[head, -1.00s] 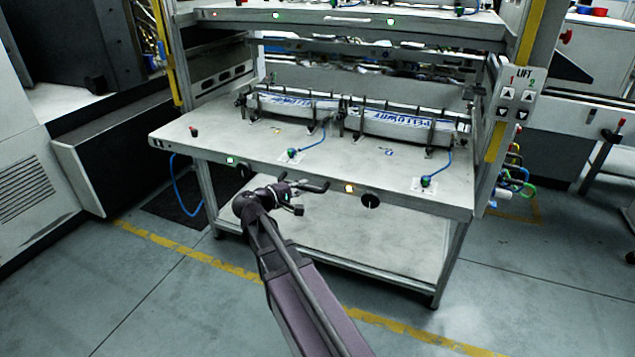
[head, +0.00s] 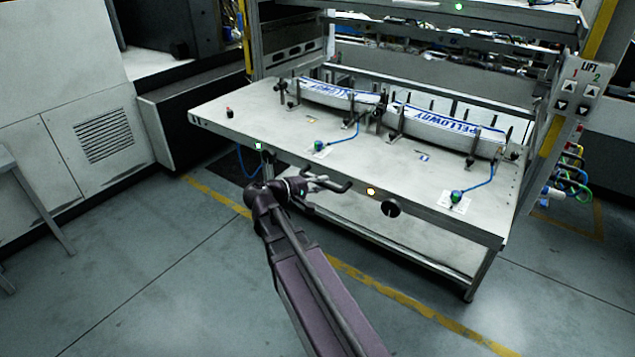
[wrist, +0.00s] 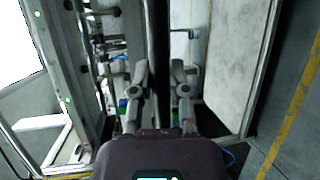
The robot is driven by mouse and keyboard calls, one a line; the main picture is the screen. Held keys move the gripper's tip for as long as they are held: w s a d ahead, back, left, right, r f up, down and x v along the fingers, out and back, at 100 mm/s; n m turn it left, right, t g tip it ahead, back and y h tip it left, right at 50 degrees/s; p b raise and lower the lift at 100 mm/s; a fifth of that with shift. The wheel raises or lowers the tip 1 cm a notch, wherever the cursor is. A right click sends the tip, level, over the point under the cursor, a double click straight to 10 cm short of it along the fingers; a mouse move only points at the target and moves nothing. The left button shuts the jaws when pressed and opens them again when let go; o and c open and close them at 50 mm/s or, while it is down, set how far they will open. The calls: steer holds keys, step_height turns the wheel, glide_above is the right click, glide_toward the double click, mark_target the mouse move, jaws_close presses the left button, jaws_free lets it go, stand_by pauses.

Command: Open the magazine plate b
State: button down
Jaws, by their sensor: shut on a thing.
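The magazine plate (head: 300,150) is a light grey shelf pulled well out of its frame, with two label holders on it. I cannot read a letter on it. My gripper (head: 330,186) is at the middle of its front edge in the head view. In the wrist view my gripper (wrist: 160,78) has its fingers on either side of a dark bar (wrist: 160,40), shut on it. The bar seems to be the plate's handle; in the head view my gripper hides most of this spot.
Label stacks (head: 450,130) stand at the back of the plate. Another plate (head: 450,8) is above. A lift panel (head: 578,88) is on the right post. Open floor (head: 150,270) with a yellow line lies in front.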

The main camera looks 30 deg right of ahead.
steer(key=shift+s+a, duration=0.1)
steer(key=shift+s, duration=0.1)
steer(key=c, duration=0.6)
jaws_free()
